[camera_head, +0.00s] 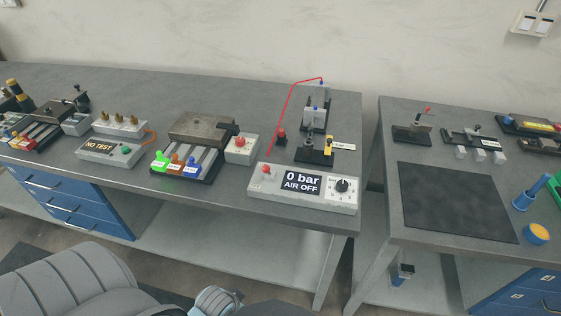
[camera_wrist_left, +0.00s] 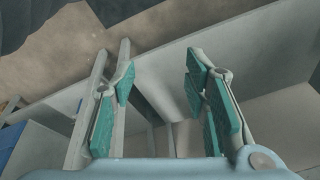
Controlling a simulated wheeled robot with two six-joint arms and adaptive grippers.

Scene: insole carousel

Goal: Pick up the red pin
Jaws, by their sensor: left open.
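A small red pin-like piece (camera_head: 427,110) stands upright at a dark fixture on the right bench, toward its back left corner. It is too small to make out in detail, and I cannot tell for sure that it is the red pin. My left gripper (camera_wrist_left: 158,85) shows in the left wrist view, with its green-padded fingers spread apart and nothing between them. It is over the floor and a bench's lower frame, away from the red piece. My right gripper is not in view.
The left bench (camera_head: 340,222) holds a pressure box (camera_head: 300,205) reading "0 bar AIR OFF", a "NO TEST" box (camera_head: 112,162) and several fixtures. A gap separates it from the right bench, where a dark mat (camera_head: 455,200) lies clear. A blue-handled tool (camera_head: 533,190) stands beside the mat.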

